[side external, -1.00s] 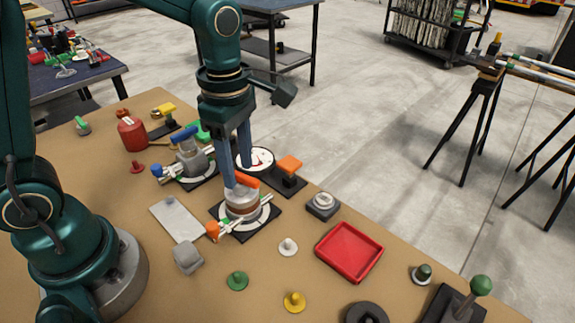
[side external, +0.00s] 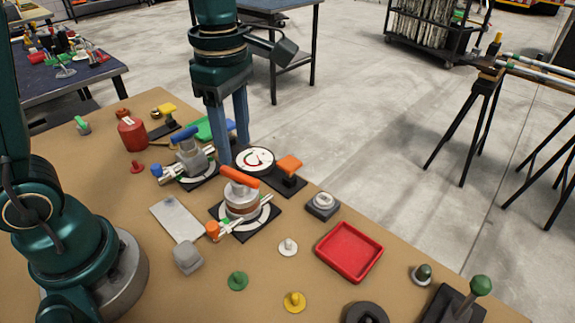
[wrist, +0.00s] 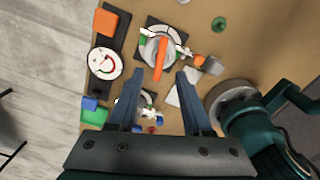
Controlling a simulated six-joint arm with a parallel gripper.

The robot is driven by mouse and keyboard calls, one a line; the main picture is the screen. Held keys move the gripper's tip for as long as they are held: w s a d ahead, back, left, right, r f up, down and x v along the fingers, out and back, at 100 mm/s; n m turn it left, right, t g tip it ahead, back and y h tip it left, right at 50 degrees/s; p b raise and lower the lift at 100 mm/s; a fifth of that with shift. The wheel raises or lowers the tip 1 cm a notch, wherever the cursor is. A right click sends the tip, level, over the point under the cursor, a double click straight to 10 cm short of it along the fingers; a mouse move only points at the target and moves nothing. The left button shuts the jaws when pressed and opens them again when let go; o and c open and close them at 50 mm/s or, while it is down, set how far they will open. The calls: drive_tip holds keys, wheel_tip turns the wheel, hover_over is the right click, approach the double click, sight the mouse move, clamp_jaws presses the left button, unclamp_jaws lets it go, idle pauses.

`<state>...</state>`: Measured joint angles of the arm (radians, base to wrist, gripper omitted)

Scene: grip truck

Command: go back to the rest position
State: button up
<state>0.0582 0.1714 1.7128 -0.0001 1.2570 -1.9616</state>
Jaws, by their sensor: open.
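My gripper (side external: 233,158) is open and empty, with its two fingers pointing down behind the valve with the orange handle (side external: 240,178). In the side view the fingers stand apart from that handle, near the round white gauge (side external: 256,160). In the wrist view my gripper (wrist: 170,75) has its fingers spread wide, and the orange handle (wrist: 161,58) shows beyond and between the tips, with nothing held. The valve with the blue handle (side external: 184,134) stands to the left of the fingers in the side view. It is partly hidden by a finger in the wrist view.
An orange block on a black base (side external: 289,165), a red tray (side external: 349,251) and a grey button box (side external: 323,204) lie to the right. A red canister (side external: 132,134) stands at the left. Coloured knobs and a green-knobbed lever (side external: 480,285) occupy the front. Open floor lies beyond the table.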

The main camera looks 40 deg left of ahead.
drive_tip(key=shift+r, duration=0.25)
drive_tip(key=s+a+m+t, duration=0.1)
drive_tip(key=s+m+t, duration=0.4)
drive_tip(key=m, duration=1.6)
drive_tip(key=s+r, duration=0.1)
drive_tip(key=s, duration=0.3)
drive_tip(key=shift+a+m+t, duration=0.25)
drive_tip(key=shift+m+t, duration=0.05)
drive_tip(key=shift+m, duration=0.1)
